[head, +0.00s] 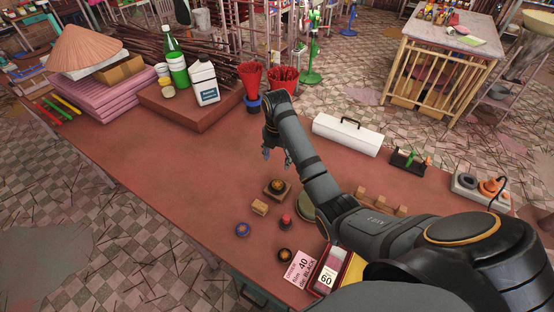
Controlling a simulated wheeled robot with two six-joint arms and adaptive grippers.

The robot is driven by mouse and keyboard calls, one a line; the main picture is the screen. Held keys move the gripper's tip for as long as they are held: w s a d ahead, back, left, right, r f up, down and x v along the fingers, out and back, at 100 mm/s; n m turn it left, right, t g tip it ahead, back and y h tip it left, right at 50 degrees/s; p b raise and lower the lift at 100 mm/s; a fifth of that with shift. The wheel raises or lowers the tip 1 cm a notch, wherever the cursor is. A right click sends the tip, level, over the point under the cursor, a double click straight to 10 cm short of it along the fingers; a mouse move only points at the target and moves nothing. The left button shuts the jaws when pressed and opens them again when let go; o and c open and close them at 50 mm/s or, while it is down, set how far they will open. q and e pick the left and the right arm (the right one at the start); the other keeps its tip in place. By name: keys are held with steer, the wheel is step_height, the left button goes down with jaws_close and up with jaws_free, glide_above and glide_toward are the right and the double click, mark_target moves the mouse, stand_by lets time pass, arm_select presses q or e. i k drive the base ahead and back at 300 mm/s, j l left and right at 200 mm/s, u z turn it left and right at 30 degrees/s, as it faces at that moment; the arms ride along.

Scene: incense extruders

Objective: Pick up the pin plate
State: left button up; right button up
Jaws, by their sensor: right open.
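Several small parts lie on the red-brown table near my right gripper, and I cannot tell for certain which is the pin plate. A dark square block with a round brass-coloured piece on top (278,186) lies just below the gripper in the picture. A blue ring-like disc (243,230) and a dark round disc (285,255) lie nearer the front edge. My right gripper (277,155) is open and empty, fingers pointing down above the table, apart from these parts. My left gripper is out of view.
A small wooden block (260,207) and a red-topped black piece (286,221) stand close together. My right arm partly hides a round greenish dish (306,208). A white toolbox (348,134) is behind; a card (299,268) lies in front. The table's left-middle is clear.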

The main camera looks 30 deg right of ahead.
mark_target(286, 223)
steer(key=k+j, duration=0.5)
steer(key=k, duration=0.2)
steer(key=k+j, duration=0.5)
steer(key=k, duration=0.15)
